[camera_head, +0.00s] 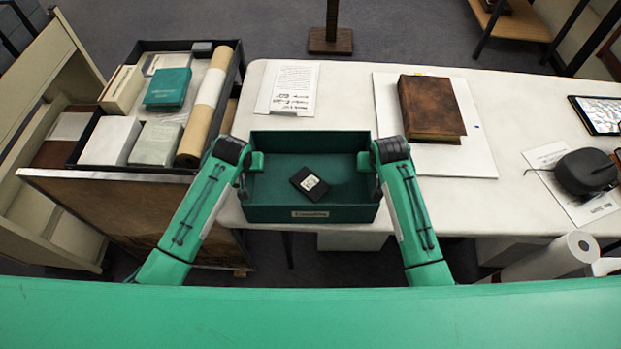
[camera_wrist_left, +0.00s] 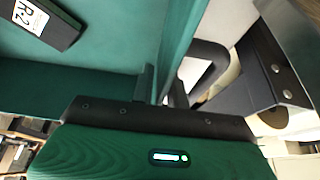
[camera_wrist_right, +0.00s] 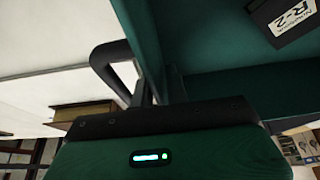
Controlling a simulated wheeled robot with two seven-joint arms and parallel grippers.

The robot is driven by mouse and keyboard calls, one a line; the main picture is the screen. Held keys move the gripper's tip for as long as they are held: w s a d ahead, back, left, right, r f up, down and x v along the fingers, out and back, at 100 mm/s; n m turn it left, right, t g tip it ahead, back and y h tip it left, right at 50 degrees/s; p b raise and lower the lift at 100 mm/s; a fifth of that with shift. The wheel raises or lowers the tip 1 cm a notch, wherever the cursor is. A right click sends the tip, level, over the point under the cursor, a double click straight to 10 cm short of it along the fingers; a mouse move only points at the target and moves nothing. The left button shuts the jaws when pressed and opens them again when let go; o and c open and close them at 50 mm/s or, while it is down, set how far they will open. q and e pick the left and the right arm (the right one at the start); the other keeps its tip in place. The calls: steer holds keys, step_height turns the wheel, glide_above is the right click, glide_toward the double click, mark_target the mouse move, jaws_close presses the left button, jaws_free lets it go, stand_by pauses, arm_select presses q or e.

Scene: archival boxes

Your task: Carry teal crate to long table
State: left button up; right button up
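The teal crate (camera_head: 268,213) is at the front edge of the long table (camera_head: 340,85), level, with a label on its front. A black box (camera_head: 309,184) with a white label lies inside it. I cannot tell whether the crate's bottom touches the tabletop. My left gripper (camera_head: 250,172) is at its left wall; in the left wrist view the fingers (camera_wrist_left: 163,88) are closed on either side of that wall. My right gripper (camera_head: 372,172) is at its right wall; in the right wrist view its fingers (camera_wrist_right: 160,90) close around that wall the same way.
A brown book (camera_head: 431,107) lies on a white board right of the crate. A printed sheet (camera_head: 291,88) lies behind it. A dark tray (camera_head: 238,68) of boxes and a paper roll (camera_head: 205,105) stands at left. A tablet (camera_head: 598,114) and a dark grey device (camera_head: 585,171) are far right.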

arm_select(q)
steer(key=shift+f, duration=0.1)
arm_select(e)
steer(key=shift+f, duration=0.15)
arm_select(q)
jaws_close()
arm_select(e)
jaws_close()
steer(key=shift+w, duration=0.1)
stand_by(1.0)
